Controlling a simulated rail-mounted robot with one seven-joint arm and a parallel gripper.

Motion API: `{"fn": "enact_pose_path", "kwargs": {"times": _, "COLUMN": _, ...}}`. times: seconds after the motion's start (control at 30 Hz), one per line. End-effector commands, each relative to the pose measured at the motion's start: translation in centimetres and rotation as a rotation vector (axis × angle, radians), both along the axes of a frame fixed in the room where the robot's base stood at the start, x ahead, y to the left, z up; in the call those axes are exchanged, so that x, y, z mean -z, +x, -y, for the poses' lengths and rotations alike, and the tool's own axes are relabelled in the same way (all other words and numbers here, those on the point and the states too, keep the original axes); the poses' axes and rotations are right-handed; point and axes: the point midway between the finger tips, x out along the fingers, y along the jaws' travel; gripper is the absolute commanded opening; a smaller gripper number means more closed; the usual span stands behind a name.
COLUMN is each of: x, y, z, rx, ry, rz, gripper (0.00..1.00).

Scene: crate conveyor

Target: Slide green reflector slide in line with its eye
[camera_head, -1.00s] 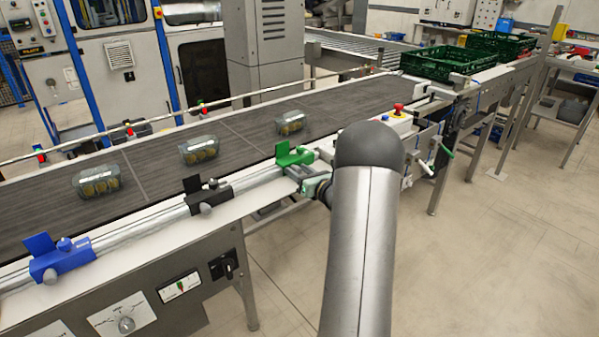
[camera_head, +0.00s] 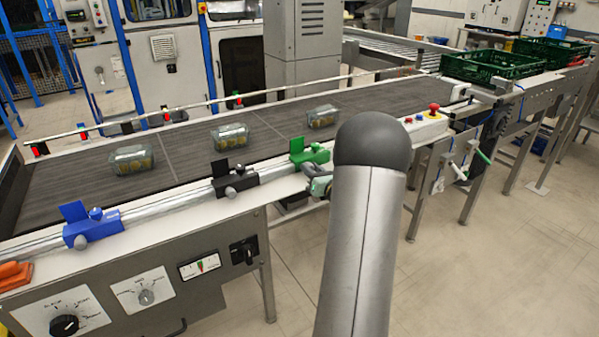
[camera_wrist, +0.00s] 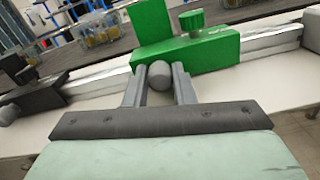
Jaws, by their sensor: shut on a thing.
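The green reflector slide (camera_head: 308,154) sits on the pale rail (camera_head: 150,206) along the near edge of the conveyor, with an upright green plate and a green knob on top. In the wrist view the green slide (camera_wrist: 205,52) is directly ahead of my gripper (camera_wrist: 158,77). Its two fingers are shut on the round grey knob (camera_wrist: 159,75) at the slide's front. In the head view my gripper (camera_head: 318,182) is partly hidden by my arm. Small red-and-green eyes (camera_head: 237,102) stand along the far rail; I cannot tell which one belongs to the green slide.
A black slide (camera_head: 235,182) is left of the green one on the same rail, then a blue slide (camera_head: 92,228) and an orange part (camera_head: 14,275). Clear boxes (camera_head: 230,137) lie on the dark belt (camera_head: 80,190). Green crates (camera_head: 490,65) stand at the far right.

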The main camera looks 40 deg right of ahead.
Motion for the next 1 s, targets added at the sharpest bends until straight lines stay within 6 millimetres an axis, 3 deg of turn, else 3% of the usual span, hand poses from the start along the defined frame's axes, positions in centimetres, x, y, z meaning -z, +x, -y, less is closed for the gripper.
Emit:
{"fn": "enact_pose_path", "kwargs": {"times": 0.23, "x": 0.0, "y": 0.1, "z": -0.2, "rx": -0.004, "ry": 0.001, "rz": -0.001, "gripper": 0.0}}
{"fn": "enact_pose_path", "kwargs": {"times": 0.27, "x": 0.0, "y": 0.1, "z": -0.2, "rx": -0.004, "ry": 0.001, "rz": -0.001, "gripper": 0.26}}
{"fn": "enact_pose_path", "kwargs": {"times": 0.33, "x": 0.0, "y": 0.1, "z": -0.2, "rx": -0.004, "ry": 0.001, "rz": -0.001, "gripper": 0.45}}
{"fn": "enact_pose_path", "kwargs": {"times": 0.73, "x": 0.0, "y": -0.7, "z": -0.1, "rx": -0.001, "ry": 0.0, "rz": -0.001, "gripper": 0.45}}
{"fn": "enact_pose_path", "kwargs": {"times": 0.87, "x": 0.0, "y": -2.7, "z": -0.5, "rx": 0.0, "ry": 0.001, "rz": -0.001, "gripper": 0.45}}
{"fn": "enact_pose_path", "kwargs": {"times": 1.0, "x": 0.0, "y": -6.0, "z": -1.0, "rx": 0.001, "ry": 0.001, "rz": -0.001, "gripper": 0.45}}
